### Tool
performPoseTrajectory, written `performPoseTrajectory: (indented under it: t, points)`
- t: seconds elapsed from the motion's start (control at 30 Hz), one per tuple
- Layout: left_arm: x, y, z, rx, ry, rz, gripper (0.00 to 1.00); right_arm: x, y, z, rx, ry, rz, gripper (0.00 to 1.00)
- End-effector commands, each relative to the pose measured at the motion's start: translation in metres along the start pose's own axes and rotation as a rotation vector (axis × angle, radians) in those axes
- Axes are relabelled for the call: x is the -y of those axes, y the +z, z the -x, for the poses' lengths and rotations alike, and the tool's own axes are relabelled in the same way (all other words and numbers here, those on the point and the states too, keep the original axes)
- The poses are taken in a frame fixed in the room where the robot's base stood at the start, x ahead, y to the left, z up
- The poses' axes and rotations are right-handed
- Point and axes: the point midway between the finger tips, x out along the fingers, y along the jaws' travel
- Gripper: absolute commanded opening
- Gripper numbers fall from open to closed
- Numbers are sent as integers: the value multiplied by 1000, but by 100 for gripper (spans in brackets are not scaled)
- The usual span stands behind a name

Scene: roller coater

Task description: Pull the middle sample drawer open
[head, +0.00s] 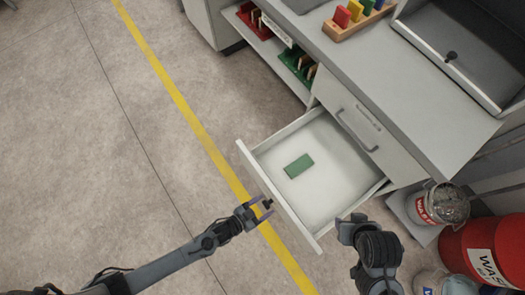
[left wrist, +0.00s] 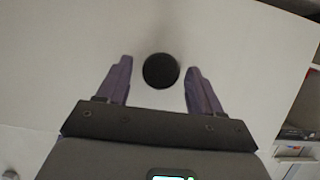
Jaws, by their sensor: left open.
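A pale drawer (head: 318,243) stands far out from the grey cabinet, below a front with a bar handle (head: 352,131). I cannot tell from the frames whether it is the middle one. A green block (head: 299,166) lies inside it. My left gripper (head: 263,208) is at the outer face of the drawer front, open. In the left wrist view, a round black knob (left wrist: 161,71) sits between the spread fingers (left wrist: 160,88), with gaps on both sides. My right gripper (head: 350,229) is near the drawer's right front corner; its jaws are not clear.
The counter (head: 400,105) holds a wooden rack of coloured blocks (head: 355,18) and a grey box (head: 455,45) with a dark knob. A metal can (head: 437,204) and a red waste bin (head: 490,250) stand at the right. The floor at the left is clear, with a yellow line (head: 190,115).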

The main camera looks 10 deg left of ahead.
Motion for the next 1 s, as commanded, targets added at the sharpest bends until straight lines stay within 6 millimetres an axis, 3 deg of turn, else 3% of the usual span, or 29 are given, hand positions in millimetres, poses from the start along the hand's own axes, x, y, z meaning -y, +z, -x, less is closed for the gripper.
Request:
performPoseTrajectory:
  t: [0.27,0.7,1.0]
  points:
    - [0,-1,11,1,0,0,66,0,-1,4,0,0,0,43]
    - [0,-1,82,3,1,0,66,-1,-8,25,0,0,0,43]
    - [0,0,107,0,0,0,66,-1,-9,30,0,0,0,43]
